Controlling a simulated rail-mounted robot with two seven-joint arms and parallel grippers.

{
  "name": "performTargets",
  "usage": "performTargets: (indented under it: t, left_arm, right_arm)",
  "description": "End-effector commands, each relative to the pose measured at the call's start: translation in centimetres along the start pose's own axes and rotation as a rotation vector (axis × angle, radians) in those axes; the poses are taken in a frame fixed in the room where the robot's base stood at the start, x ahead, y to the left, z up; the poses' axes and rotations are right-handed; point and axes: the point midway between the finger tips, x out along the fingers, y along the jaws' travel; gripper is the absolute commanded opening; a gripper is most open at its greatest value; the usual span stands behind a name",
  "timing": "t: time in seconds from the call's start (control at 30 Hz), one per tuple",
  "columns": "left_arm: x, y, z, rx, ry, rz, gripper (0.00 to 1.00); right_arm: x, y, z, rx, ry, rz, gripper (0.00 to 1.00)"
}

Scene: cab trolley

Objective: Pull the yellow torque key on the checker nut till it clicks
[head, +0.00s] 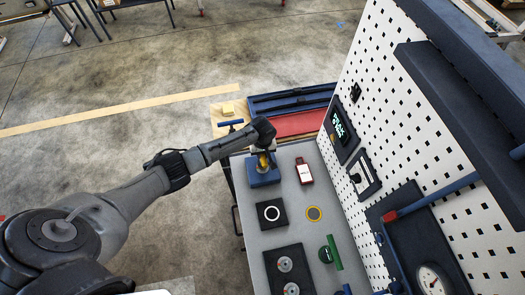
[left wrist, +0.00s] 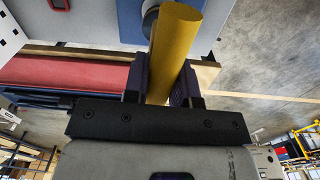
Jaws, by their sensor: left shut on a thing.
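The yellow torque key (head: 263,161) shows as a small patch at the blue checker block (head: 265,179) on the grey trolley top in the head view. My left gripper (head: 263,149) is over that block, and the arm hides much of the key and the nut. In the left wrist view the key's thick yellow bar (left wrist: 174,45) runs between the two dark fingers of my left gripper (left wrist: 163,82), which is shut on it. A grey round part shows beside the bar at the top; I cannot tell if it is the nut. My right gripper is not in view.
A red device (head: 304,171) lies right of the block. The white perforated panel (head: 375,75) rises along the right side. Open floor lies left of the trolley.

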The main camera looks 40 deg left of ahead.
Motion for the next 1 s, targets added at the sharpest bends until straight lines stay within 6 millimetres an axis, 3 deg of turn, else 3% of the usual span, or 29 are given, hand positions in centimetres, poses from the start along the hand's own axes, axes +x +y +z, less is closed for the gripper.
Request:
performTargets:
  t: [0.37, 0.63, 1.0]
  left_arm:
    - [-0.4, 0.1, 0.1, -0.305, -0.004, 0.0, 0.0]
    - [0.0, 0.1, 0.1, -0.477, -0.002, 0.001, 0.0]
    - [0.0, 0.1, 0.0, -0.863, -0.002, 0.0, 0.0]
  right_arm:
    - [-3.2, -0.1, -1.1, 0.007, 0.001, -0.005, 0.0]
    - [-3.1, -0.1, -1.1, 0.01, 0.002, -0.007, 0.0]
    - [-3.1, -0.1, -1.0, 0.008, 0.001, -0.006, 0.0]
